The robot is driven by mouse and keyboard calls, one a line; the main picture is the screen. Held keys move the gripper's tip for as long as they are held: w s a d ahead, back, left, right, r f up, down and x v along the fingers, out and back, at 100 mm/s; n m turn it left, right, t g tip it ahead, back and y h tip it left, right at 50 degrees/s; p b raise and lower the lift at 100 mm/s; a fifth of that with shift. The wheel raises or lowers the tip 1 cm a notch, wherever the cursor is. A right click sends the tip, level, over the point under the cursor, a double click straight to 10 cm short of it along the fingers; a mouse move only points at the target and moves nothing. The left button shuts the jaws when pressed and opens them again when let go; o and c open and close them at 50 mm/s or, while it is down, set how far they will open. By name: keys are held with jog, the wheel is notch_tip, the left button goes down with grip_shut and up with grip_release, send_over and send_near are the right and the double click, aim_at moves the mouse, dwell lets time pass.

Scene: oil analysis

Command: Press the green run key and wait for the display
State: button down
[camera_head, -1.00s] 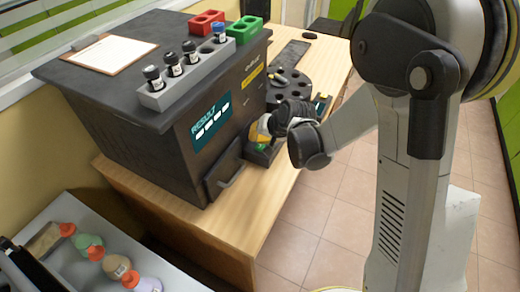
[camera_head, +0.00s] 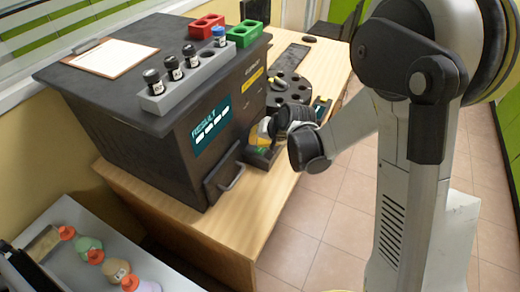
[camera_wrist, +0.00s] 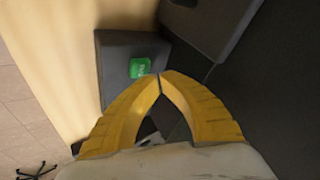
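The green run key (camera_wrist: 144,68) sits on a dark key block (camera_wrist: 115,50) in the wrist view. My gripper (camera_wrist: 160,78) has its two yellow fingers together at the tips, just below the key in that view. I cannot tell whether the tips touch the key.
A grey rack (camera_head: 190,80) with several vials stands on the analyser, near a clipboard (camera_head: 110,57) and red (camera_head: 207,26) and green (camera_head: 244,33) holders. A round dark carousel (camera_head: 290,88) sits behind my gripper. A grey tray (camera_head: 150,268) holds several bottles at lower left.

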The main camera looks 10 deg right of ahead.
aim_at(257, 148)
jog(key=shift+f, duration=0.1)
jog(key=shift+f+b, duration=0.35)
jog(key=shift+b, duration=0.1)
jog(key=shift+f+b, duration=0.45)
jog(key=shift+f, duration=0.1)
dwell(0.7)
jog(key=shift+r, duration=0.1)
jog(key=shift+r+p, duration=0.7)
jog(key=shift+r, duration=0.2)
notch_tip(257, 148, up, 5)
jog(key=p, duration=0.3)
jog(key=shift+p, duration=0.3)
jog(key=shift+r, duration=0.1)
dwell(0.6)
